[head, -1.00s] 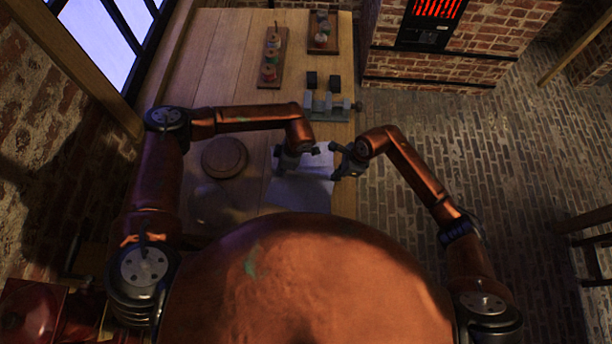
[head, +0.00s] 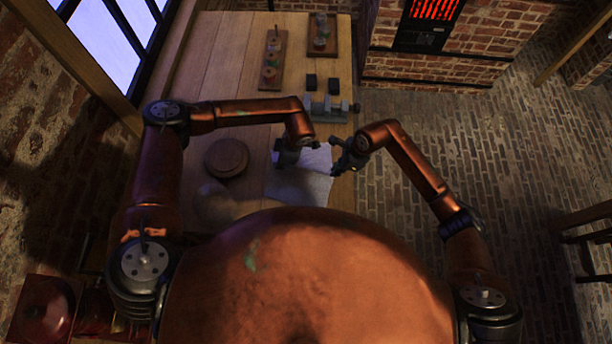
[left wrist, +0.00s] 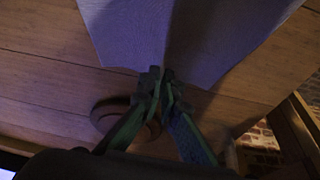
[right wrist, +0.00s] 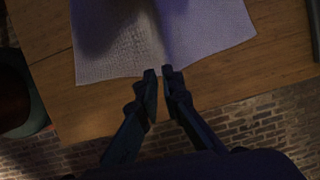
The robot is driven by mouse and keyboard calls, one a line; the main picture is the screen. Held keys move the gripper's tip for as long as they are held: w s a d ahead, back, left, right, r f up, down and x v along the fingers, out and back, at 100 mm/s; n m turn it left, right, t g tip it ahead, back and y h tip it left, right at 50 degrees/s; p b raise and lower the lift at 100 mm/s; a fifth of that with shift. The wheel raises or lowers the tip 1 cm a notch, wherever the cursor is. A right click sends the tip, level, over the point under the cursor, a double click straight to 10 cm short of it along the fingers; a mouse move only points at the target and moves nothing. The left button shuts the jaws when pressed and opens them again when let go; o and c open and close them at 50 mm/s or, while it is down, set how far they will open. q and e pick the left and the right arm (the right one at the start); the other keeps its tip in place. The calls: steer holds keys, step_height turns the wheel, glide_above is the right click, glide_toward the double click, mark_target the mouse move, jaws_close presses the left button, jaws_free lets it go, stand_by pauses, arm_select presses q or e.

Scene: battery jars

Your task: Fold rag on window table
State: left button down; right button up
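The pale, purple-grey rag (head: 305,183) lies on the window table, near its right edge, with a crease or ridge across it. It also shows in the left wrist view (left wrist: 135,30) and the right wrist view (right wrist: 205,25). My left gripper (head: 291,160) is at the rag's left side; in the left wrist view its fingertips (left wrist: 158,78) meet on the rag's edge, where the crease ends. My right gripper (head: 340,165) is at the opposite edge. Its fingertips (right wrist: 159,74) are close together with a narrow gap at the crease's end; whether they pinch cloth is unclear.
The wooden window table (head: 215,70) has a round wooden board (head: 226,157) left of the rag. A grey metal fixture (head: 327,110), two small black blocks and two wooden racks (head: 272,60) with jars stand beyond. The brick floor lies to the right.

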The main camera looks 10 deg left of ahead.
steer(key=o, duration=0.9)
steer(key=shift+o, duration=0.2)
arm_select(q)
steer(key=c, duration=2.6)
jaws_free()
steer(key=o, duration=0.4)
steer(key=shift+o, duration=0.8)
steer(key=o, duration=0.5)
steer(key=shift+c, duration=0.2)
steer(key=shift+o, duration=0.6)
steer(key=o, duration=0.6)
steer(key=shift+o, duration=0.2)
